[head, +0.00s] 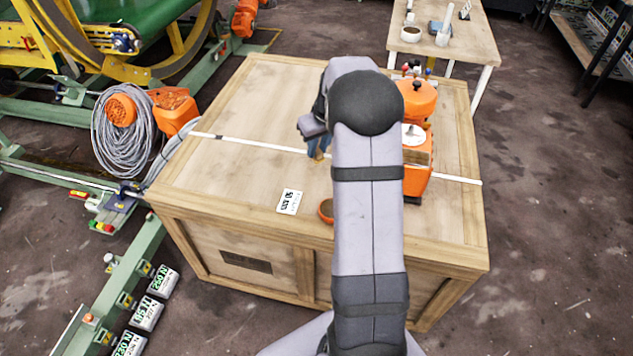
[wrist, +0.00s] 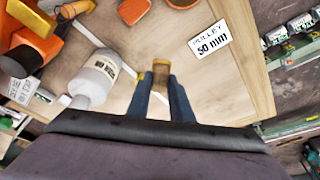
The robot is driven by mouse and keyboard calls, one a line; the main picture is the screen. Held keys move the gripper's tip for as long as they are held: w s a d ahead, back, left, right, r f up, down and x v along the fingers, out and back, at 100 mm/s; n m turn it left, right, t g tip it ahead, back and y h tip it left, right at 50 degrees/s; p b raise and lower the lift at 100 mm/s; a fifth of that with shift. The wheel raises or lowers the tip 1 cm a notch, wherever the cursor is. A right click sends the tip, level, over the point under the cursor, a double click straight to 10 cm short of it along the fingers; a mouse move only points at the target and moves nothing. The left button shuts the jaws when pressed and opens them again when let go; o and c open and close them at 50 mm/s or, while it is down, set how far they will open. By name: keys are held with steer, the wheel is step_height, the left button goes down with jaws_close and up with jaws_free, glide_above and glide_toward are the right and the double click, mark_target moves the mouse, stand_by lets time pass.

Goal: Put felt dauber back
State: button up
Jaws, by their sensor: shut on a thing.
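My gripper (wrist: 161,88) has blue fingers shut on a short tan-brown piece, which I take to be the felt dauber (wrist: 161,72). It sits between the fingertips in the wrist view, above the wooden crate top. In the head view my gripper (head: 318,148) is over the middle of the crate, left of my arm, with a bit of tan showing below the fingers. I cannot tell whether the dauber touches the wood. A grey-white bottle (wrist: 92,82) with a label is left of the fingers in the wrist view.
The wooden crate (head: 240,95) carries an orange machine (head: 416,185) right of my arm, partly hidden. A white label card (head: 289,201) and a small orange dish (head: 326,210) are near its front. The crate's left part is mostly clear. Coiled cable (head: 120,140) lies left of it.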

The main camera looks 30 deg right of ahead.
steer(key=shift+f+p, duration=0.6)
steer(key=shift+f, duration=4.4)
steer(key=shift+f, duration=0.2)
steer(key=o, duration=0.9)
steer(key=shift+r, duration=0.15)
